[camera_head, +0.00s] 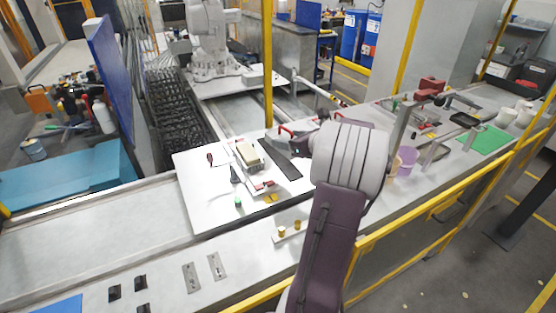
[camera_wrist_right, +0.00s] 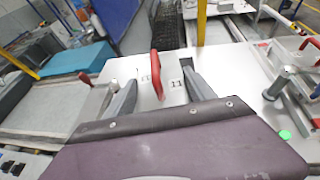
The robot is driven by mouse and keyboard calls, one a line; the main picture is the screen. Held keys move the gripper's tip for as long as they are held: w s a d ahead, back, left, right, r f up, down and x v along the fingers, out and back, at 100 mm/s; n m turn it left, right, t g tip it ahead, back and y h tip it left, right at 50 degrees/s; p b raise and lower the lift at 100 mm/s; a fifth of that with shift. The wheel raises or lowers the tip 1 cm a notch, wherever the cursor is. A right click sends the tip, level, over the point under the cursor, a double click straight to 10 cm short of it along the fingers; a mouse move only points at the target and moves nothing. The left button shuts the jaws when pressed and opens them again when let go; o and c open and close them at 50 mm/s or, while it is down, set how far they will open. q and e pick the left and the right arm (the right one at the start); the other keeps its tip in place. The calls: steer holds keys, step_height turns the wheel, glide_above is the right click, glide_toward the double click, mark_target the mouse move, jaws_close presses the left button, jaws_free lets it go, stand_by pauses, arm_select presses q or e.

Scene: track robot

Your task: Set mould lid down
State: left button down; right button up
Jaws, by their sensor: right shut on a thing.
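My right gripper (camera_wrist_right: 158,94) shows in the wrist view with its two grey fingers on either side of a pale mould lid with a red handle (camera_wrist_right: 156,70). It is shut on this lid. In the head view, my right arm covers most of the gripper, and only part of the red handle (camera_head: 286,130) shows beside it. A beige block-shaped mould (camera_head: 249,155) sits on the white worktop (camera_head: 205,196), left of the gripper. A dark flat strip (camera_head: 279,158) lies right of the mould. I cannot tell the lid's height above the worktop. My left gripper is not in view.
A yellow post (camera_head: 267,60) stands behind the worktop. A green cap (camera_head: 238,202) and small yellow pieces (camera_head: 272,197) lie near the front. The worktop's left part is mostly clear.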

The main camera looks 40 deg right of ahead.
steer(key=s+d+f+m+h+b, duration=0.2)
steer(key=s+d+f+b, duration=0.1)
steer(key=s+d, duration=0.5)
glide_above(291, 171)
step_height(291, 171, down, 7)
steer(key=shift+f, duration=0.2)
step_height(291, 171, down, 4)
steer(key=shift+r, duration=0.15)
steer(key=shift+d+f, duration=0.1)
steer(key=shift+f, duration=0.2)
steer(key=o, duration=1.8)
